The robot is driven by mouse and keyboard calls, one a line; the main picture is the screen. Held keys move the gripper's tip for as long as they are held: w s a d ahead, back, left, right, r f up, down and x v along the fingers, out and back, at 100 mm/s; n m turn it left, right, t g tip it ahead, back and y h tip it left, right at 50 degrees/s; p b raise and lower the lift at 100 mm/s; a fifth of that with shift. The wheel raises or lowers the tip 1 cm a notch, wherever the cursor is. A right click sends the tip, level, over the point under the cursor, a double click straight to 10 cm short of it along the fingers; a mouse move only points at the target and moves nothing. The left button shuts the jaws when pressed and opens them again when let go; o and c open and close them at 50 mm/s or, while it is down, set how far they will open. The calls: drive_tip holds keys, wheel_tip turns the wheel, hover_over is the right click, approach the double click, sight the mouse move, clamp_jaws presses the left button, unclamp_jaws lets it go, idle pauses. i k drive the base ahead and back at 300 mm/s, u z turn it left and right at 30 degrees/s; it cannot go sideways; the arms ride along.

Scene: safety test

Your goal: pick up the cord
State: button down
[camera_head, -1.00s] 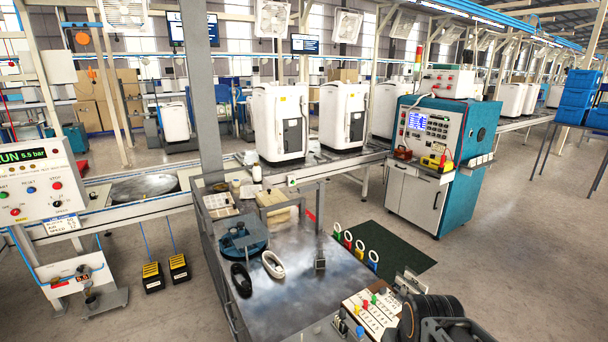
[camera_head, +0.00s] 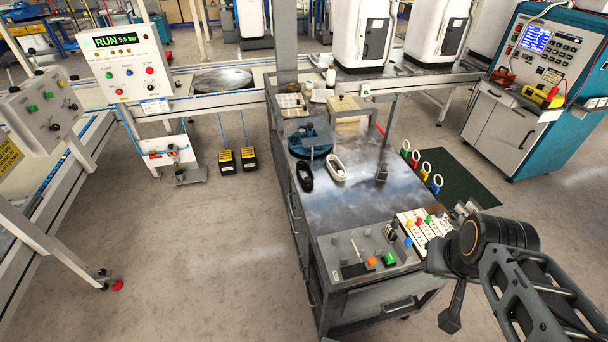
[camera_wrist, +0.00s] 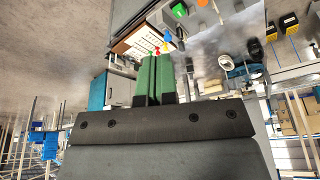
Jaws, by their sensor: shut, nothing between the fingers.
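Two coiled cords lie side by side on the grey metal bench top (camera_head: 345,205): a black cord (camera_head: 305,176) on the left and a white cord (camera_head: 336,168) on the right. The black cord (camera_wrist: 255,50) and the white cord (camera_wrist: 226,62) also show small in the wrist view, right of my fingers. My gripper (camera_wrist: 154,60) has green fingers, which are together and empty. It is apart from both cords. In the head view my arm is at the lower right, by the bench's near right corner; the fingertips cannot be made out there.
A blue round device (camera_head: 310,138) stands just behind the cords. A white board with coloured knobs (camera_head: 425,228) and a grey control panel (camera_head: 362,255) occupy the bench's near end. Coloured padlock-like items (camera_head: 428,172) line its right edge.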

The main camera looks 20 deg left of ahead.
sight(309, 181)
drive_tip(key=k, duration=1)
drive_tip(key=u, duration=1.6)
drive_tip(key=i, duration=4.45)
drive_tip(key=z, duration=3.35)
drive_tip(key=i, duration=0.45)
drive_tip(key=u, duration=0.05)
